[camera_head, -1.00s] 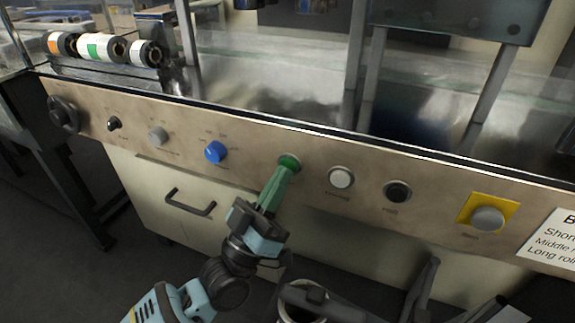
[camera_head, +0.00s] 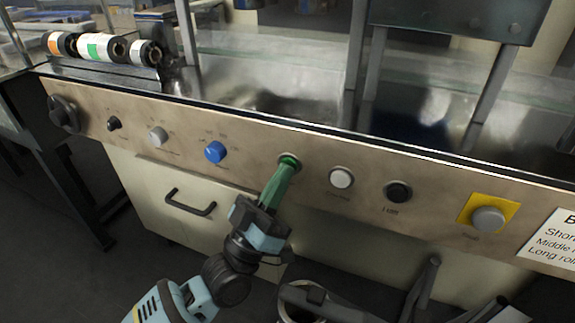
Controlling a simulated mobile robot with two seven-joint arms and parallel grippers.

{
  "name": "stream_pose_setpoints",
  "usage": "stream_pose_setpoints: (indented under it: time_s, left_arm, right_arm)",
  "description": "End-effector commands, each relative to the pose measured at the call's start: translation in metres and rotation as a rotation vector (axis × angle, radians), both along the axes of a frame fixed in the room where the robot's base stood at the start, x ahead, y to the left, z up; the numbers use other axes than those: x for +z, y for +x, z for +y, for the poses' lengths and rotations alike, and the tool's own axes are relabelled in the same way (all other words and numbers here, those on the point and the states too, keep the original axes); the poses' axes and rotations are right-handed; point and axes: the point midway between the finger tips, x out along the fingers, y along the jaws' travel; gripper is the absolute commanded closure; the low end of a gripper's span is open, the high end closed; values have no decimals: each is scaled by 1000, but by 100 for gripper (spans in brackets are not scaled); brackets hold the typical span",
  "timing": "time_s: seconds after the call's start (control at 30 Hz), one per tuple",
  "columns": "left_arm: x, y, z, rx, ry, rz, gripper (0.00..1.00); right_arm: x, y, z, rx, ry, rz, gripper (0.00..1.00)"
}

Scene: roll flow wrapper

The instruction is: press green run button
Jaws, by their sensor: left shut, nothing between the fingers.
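The green run button (camera_head: 289,159) sits on the tan control panel (camera_head: 254,151), between the blue knob and the white button. My left gripper (camera_head: 286,168) has green fingers, shut and empty. Its fingertips are right at the lower part of the green button and cover some of it. I cannot tell whether they touch it or whether the button is pushed in.
To the right on the panel are a white button (camera_head: 341,178), a black button (camera_head: 397,192) and a grey button on a yellow plate (camera_head: 487,219). A blue knob (camera_head: 215,152) is to the left. A drawer handle (camera_head: 190,203) juts out below. Clear guards rise behind the panel.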

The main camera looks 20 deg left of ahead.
Motion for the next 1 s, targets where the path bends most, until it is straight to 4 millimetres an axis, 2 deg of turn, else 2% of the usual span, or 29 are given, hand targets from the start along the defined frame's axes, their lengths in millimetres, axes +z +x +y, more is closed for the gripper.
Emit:
stream_pose_setpoints:
  time_s: [0.43, 0.77, 1.0]
  left_arm:
    - [0, -16, 1, 0, 1, 1, 100]
    - [-1, -17, 1, 0, 1, 1, 100]
    - [1, -34, 1, -1, 1, 0, 100]
  right_arm:
    - [10, 11, 0, 0, 1, -26, 40]
    - [11, 12, 0, -1, 1, -29, 40]
    - [21, 13, 0, 0, 1, -37, 40]
